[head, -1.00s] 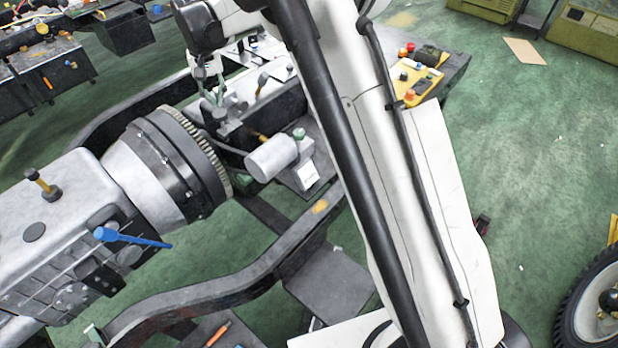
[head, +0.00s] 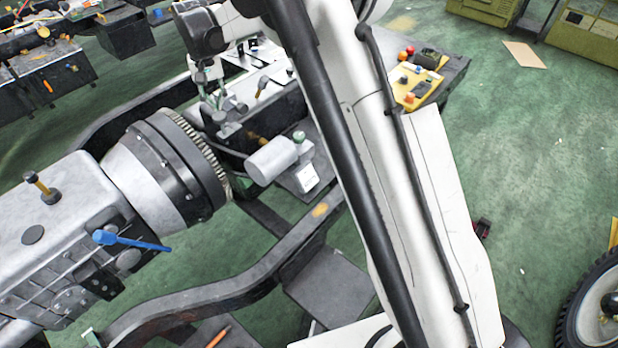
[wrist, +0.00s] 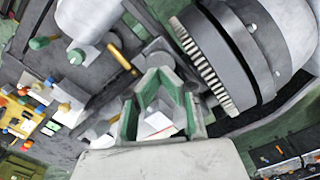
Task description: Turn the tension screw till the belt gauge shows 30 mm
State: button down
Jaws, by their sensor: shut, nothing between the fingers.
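My gripper (head: 222,102) is shut and empty, pointing down over the engine's front between the toothed ring and the silver cylinder. In the wrist view its green-lined fingers (wrist: 158,76) meet at the tips, in front of a grey bracket-like part (wrist: 156,50); I cannot tell whether they touch it. I cannot pick out the tension screw for certain. A dark belt (head: 232,152) runs by the silver cylinder (head: 272,160). A small white card (head: 307,178) with unreadable marks is beside the cylinder; I cannot tell whether it is the belt gauge.
The toothed ring (wrist: 204,68) on the large housing is close to the gripper's right in the wrist view. A brass-coloured rod (wrist: 122,58) stands to its left. A yellow tray (head: 412,88) of small parts lies further right in the head view. A blue-handled lever (head: 135,240) sticks out from the housing.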

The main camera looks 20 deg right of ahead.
aim_at(219, 116)
jog(key=shift+f, duration=0.15)
dwell(0.4)
jog(key=shift+f+b, duration=1.45)
jog(key=shift+f, duration=0.45)
jog(key=shift+r, duration=0.15)
jog(key=shift+r+p, duration=1.45)
jog(key=shift+r, duration=2.2)
